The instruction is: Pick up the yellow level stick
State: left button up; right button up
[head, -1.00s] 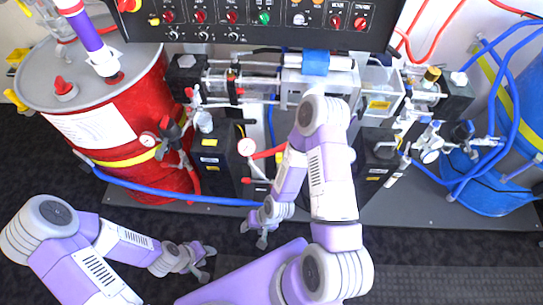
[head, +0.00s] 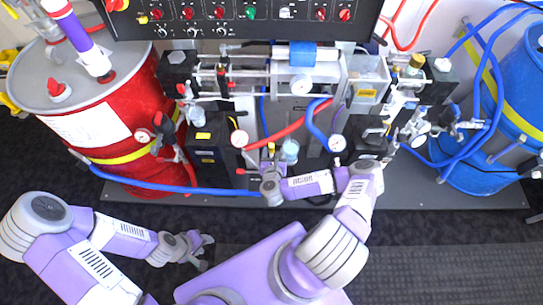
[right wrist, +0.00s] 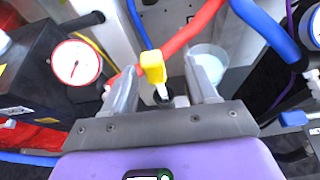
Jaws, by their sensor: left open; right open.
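My right gripper (right wrist: 163,72) is open, with one finger on each side of the handle. A gap shows on the right side. In the head view the stick is a small yellow spot (head: 271,149) at the tip of my right gripper (head: 273,157). My left gripper (head: 207,246) is open and empty over the dark floor at the lower left.
A pressure gauge (right wrist: 76,63) is left of the right gripper; a white cup (right wrist: 209,62) is close to its right finger. Red (head: 297,122) and blue hoses cross just behind. A red drum (head: 115,120) stands left, a blue drum (head: 510,120) right. The front floor is clear.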

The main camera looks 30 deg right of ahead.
aim_at(272, 144)
jog(key=x, duration=0.2)
jog(key=b+x, duration=0.1)
jog(key=x, duration=0.2)
jog(key=shift+w+a, duration=0.15)
jog(key=shift+w, duration=0.5)
grip_shut()
